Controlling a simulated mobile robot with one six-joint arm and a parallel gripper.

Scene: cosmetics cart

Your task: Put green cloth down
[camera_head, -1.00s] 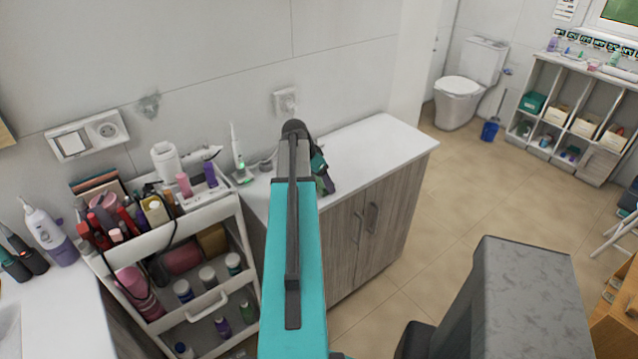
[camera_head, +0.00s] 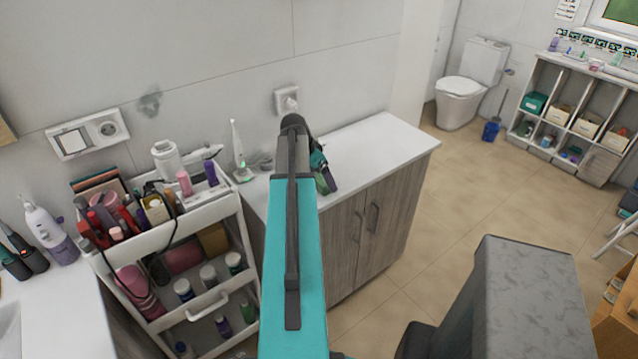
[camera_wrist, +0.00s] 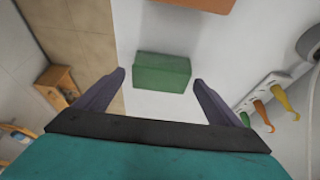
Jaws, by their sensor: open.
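The green cloth (camera_wrist: 162,73) shows in the wrist view as a folded, block-like shape on the white counter top (camera_wrist: 150,103), near its left edge. My gripper (camera_wrist: 160,78) is open, with one dark finger to each side of the cloth and a gap between each finger and the cloth. How high the fingertips are above the counter is hard to tell. In the head view my arm hides the cloth and most of my gripper, which is over the white counter (camera_head: 375,145).
In the wrist view an orange-brown object (camera_wrist: 200,4) lies beyond the cloth, and a white rack with coloured handles (camera_wrist: 265,92) is at right. In the head view an electric toothbrush (camera_head: 238,150) stands left of my arm, beside a loaded cart (camera_head: 205,215). The counter's right part is clear.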

